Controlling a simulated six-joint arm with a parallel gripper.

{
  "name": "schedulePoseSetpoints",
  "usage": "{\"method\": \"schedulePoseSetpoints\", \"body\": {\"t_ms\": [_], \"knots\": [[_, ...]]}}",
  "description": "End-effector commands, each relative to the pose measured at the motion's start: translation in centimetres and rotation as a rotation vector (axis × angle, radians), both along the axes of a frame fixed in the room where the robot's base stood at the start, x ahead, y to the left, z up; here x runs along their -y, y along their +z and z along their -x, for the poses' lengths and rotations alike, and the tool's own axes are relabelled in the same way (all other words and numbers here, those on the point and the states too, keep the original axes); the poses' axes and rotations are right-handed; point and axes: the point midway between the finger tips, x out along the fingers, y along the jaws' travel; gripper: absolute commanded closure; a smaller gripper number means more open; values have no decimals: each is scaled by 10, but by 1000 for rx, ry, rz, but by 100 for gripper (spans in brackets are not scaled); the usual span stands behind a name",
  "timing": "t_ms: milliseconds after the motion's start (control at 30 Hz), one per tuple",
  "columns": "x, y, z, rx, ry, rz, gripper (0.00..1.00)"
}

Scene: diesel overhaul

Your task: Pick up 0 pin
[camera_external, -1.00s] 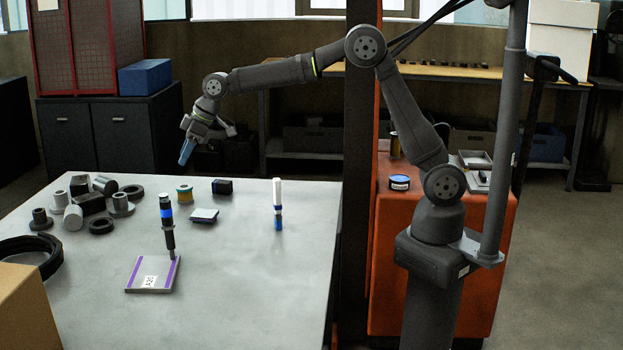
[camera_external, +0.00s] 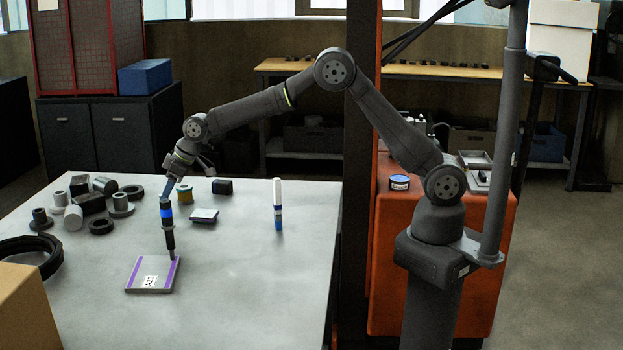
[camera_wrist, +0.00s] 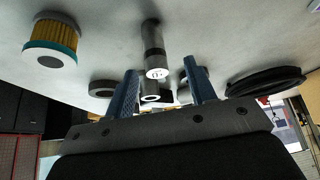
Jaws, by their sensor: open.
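In the wrist view a grey metal cylinder (camera_wrist: 154,50), which looks like the pin, shows between my fingers with its pale marked end face towards the camera. A second pale round end (camera_wrist: 152,97) beside a dark block shows just beyond it. In the external view grey cylinders (camera_external: 73,218) are among the parts at the table's left; I cannot tell which one is the pin. My gripper (camera_external: 168,187) is over the table, tilted down; its blue fingers (camera_wrist: 160,78) are apart, with nothing visibly held.
A yellow-and-teal filter (camera_wrist: 50,42) is left in the wrist view. A black-and-blue upright tool (camera_external: 167,225) stands by a purple-edged plate (camera_external: 138,284). Black rings (camera_external: 50,262) and a cardboard box (camera_external: 25,310) are at left. The table's right front is clear.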

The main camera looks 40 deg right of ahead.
Motion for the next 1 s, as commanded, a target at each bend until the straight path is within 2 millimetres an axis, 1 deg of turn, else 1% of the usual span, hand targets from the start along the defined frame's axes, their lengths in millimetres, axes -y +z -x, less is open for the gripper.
{"method": "schedulePoseSetpoints", "body": {"t_ms": [300, 400, 700, 767, 800, 933, 967, 1000], "knots": [[-14, -35, -14, -2, 0, 2, 49], [-18, -42, -16, -2, 0, 2, 49], [-19, -45, -17, -1, 0, 1, 49], [-19, -45, -17, -1, 0, 1, 61], [-19, -45, -17, -1, 0, 1, 69], [-19, -45, -17, -1, 0, 1, 95], [-19, -45, -17, -1, 0, 1, 100], [-19, -44, -17, 0, 0, 0, 100]]}}
